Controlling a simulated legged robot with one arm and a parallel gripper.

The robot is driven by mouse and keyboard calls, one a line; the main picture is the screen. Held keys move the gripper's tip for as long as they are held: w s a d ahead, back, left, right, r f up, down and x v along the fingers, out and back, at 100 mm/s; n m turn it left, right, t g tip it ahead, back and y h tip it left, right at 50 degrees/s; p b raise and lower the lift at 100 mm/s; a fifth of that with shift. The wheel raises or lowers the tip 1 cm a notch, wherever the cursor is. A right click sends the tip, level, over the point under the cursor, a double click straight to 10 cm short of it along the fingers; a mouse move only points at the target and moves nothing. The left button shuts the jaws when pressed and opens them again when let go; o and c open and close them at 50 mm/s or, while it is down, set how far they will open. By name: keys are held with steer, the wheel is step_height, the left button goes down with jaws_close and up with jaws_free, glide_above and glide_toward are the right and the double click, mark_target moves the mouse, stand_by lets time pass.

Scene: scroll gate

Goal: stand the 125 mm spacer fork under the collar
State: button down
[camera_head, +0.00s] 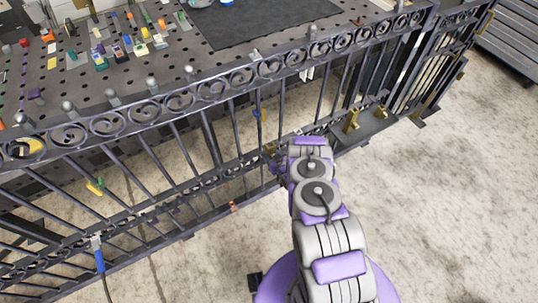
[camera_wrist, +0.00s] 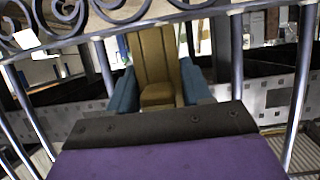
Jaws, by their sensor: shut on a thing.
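My gripper (camera_wrist: 158,92) has two blue fingers in the wrist view, shut on a brass-coloured channel-shaped piece (camera_wrist: 153,50) that stands up between them. This may be the spacer fork; no size mark is legible. It is close to the gate's bars and below its scrolled rail. In the head view my arm reaches to the gate (camera_head: 190,128), and its own links mostly hide the gripper and the held piece. I cannot pick out the collar with certainty in either view.
A perforated table (camera_head: 60,85) with several small coloured parts and a dark mat (camera_head: 262,22) lies behind the gate. Brass-coloured brackets (camera_head: 352,120) stand near the gate's right foot. A blue-handled tool (camera_head: 99,260) hangs at lower left. The floor (camera_head: 440,200) on the right is clear.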

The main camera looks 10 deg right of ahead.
mark_target(261, 145)
steer(key=shift+s+a+f, duration=0.15)
steer(key=shift+a+f, duration=0.6)
steer(key=shift+f, duration=0.1)
steer(key=shift+d, duration=0.45)
steer(key=shift+w+d+b, duration=0.25)
steer(key=shift+w+b, duration=0.15)
steer(key=shift+w, duration=0.05)
steer(key=shift+w+a+b, duration=0.45)
steer(key=shift+w+b, duration=0.15)
steer(key=shift+w, duration=0.3)
steer(key=shift+w+a+b, duration=0.5)
steer(key=shift+w+b, duration=0.05)
steer(key=shift+w, duration=0.3)
steer(key=shift+w+a+b, duration=0.45)
steer(key=shift+w+b, duration=0.15)
steer(key=shift+w, duration=0.3)
steer(key=shift+w+a+r, duration=0.15)
steer(key=shift+w+r, duration=0.05)
steer(key=shift+w, duration=0.2)
steer(key=shift+w+f+b, duration=0.1)
steer(key=shift+w+b, duration=0.35)
steer(key=shift+w, duration=0.2)
